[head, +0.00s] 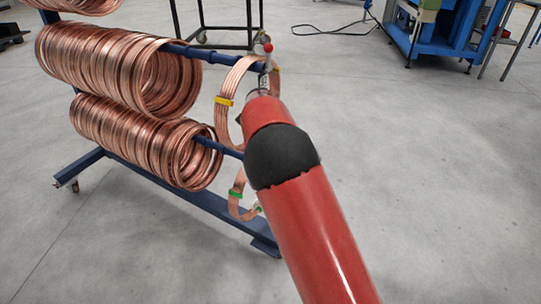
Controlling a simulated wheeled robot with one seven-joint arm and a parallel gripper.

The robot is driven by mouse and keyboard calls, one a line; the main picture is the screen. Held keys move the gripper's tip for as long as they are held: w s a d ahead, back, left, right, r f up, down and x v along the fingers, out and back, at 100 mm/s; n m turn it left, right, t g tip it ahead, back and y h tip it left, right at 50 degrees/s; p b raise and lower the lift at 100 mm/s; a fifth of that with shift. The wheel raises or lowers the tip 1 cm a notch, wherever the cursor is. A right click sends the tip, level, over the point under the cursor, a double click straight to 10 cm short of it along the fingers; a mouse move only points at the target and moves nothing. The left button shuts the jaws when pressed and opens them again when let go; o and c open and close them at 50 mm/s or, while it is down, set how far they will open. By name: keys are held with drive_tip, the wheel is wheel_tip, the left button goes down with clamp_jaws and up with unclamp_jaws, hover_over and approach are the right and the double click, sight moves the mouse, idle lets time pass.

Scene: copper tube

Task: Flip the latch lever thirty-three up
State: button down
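A small red knob (268,48) shows at the end of the rack's upper blue bar (235,60), with a pale stem below it. It looks like the end of a latch lever, standing roughly upright; I cannot read a number on it. My red arm with its black joint reaches up from the lower right to this spot. My gripper (262,84) is just below the knob, mostly hidden behind my arm. I cannot see its fingers or whether it touches the lever.
A blue rack (195,202) carries large copper coils (110,65) on the left. A coil with yellow ties (228,102) and a green-tied piece (236,194) hang near my arm. A blue machine (440,30) and black cable (330,30) lie behind. The right floor is clear.

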drive_tip(key=shift+w+r, duration=0.1)
drive_tip(key=shift+w, duration=0.1)
drive_tip(key=c, duration=1.3)
unclamp_jaws()
drive_tip(key=shift+s, duration=0.1)
